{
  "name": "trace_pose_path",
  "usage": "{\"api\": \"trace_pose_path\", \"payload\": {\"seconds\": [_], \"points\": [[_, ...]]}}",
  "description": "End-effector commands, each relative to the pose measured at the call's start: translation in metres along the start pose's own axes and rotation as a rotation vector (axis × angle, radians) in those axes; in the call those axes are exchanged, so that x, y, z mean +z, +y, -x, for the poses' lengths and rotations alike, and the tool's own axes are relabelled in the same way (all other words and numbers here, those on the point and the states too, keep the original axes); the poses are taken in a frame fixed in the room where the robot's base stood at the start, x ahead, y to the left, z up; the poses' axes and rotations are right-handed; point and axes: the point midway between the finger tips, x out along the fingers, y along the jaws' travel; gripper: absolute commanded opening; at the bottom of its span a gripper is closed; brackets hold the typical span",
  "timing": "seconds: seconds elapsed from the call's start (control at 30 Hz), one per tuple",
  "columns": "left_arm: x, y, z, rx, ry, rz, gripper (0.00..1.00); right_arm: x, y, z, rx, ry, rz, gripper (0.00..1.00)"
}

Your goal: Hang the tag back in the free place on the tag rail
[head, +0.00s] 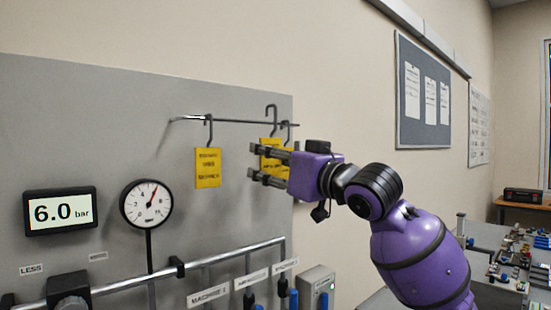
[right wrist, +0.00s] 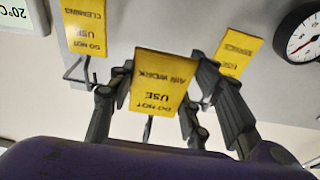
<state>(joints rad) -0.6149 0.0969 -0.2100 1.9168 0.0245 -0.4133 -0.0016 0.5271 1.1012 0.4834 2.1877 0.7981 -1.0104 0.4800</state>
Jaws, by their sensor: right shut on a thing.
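My right gripper (head: 252,162) comes in from the right in the head view, shut on a yellow tag (head: 271,163) in front of the grey panel. In the right wrist view this tag (right wrist: 160,85) reads "do not use air work" upside down, between the fingers of the gripper (right wrist: 164,70). Its hook (head: 271,108) stands higher than the thin tag rail (head: 235,122); I cannot tell whether it touches the rail. A service tag (head: 208,167) hangs left of it. A cleaning tag (right wrist: 85,28) shows in the wrist view; the gripper mostly hides it in the head view. My left gripper is out of view.
On the panel (head: 110,110) are a 6.0 bar display (head: 60,212) and a round gauge (head: 147,204). A pipe (head: 210,262) with machine labels runs below the tags. A bench with small parts (head: 515,262) stands at right.

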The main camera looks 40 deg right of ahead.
Motion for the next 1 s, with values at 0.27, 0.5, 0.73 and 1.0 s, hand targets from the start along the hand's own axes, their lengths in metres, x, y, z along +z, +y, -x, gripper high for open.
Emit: {"api": "trace_pose_path", "payload": {"seconds": [0.27, 0.5, 0.73, 1.0], "points": [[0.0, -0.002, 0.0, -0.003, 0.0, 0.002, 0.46, -0.005, 0.002, -0.007, -0.001, -0.003, -0.003, 0.28], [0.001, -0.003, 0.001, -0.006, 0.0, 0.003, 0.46, -0.003, 0.001, -0.026, -0.001, -0.001, -0.002, 0.28], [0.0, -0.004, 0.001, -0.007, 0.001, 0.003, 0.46, 0.0, 0.002, -0.044, 0.0, -0.002, -0.002, 0.28], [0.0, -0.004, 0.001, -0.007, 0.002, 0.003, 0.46, 0.003, 0.001, -0.066, -0.001, -0.002, -0.003, 0.28]]}}
